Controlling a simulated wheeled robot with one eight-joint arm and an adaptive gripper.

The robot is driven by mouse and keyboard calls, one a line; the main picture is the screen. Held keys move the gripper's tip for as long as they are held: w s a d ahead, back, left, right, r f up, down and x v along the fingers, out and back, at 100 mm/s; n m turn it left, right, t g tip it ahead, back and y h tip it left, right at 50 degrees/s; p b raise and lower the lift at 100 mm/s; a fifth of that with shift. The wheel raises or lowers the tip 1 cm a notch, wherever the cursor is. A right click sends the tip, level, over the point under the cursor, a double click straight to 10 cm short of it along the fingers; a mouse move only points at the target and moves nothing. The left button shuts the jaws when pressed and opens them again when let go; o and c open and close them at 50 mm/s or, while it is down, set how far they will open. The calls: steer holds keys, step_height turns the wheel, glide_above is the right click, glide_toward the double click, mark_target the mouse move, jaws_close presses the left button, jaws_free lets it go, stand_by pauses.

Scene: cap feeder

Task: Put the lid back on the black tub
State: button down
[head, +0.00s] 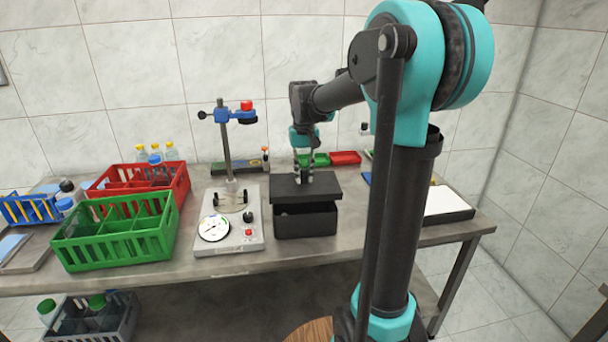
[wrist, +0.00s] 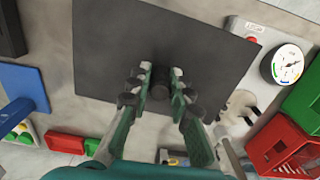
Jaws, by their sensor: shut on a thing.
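The black lid (head: 323,188) is a flat square plate, held roughly level above the black tub (head: 306,226) on the bench. A dark opening shows at the tub's front under the lid, so the lid appears raised off the rim; the size of the gap is hard to judge. My gripper (head: 304,179) is above the lid, shut on its knob. In the wrist view, the fingers of my gripper (wrist: 160,90) pinch the round dark knob on the lid (wrist: 110,45). The lid hides the tub in that view.
A white dial instrument with a stand (head: 228,235) is close left of the tub. Green (head: 115,240) and red (head: 180,185) crates stand farther left. Small green (head: 320,159) and red (head: 345,158) trays lie behind. A white-topped black tray (head: 446,204) lies right.

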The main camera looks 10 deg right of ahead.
mark_target(304, 184)
steer(key=shift+w+f, duration=0.15)
steer(key=shift+f, duration=1.85)
steer(key=shift+f, duration=1.65)
stand_by(1.0)
steer(key=c, duration=1.3)
jaws_free()
steer(key=o, duration=0.5)
steer(key=shift+r, duration=0.1)
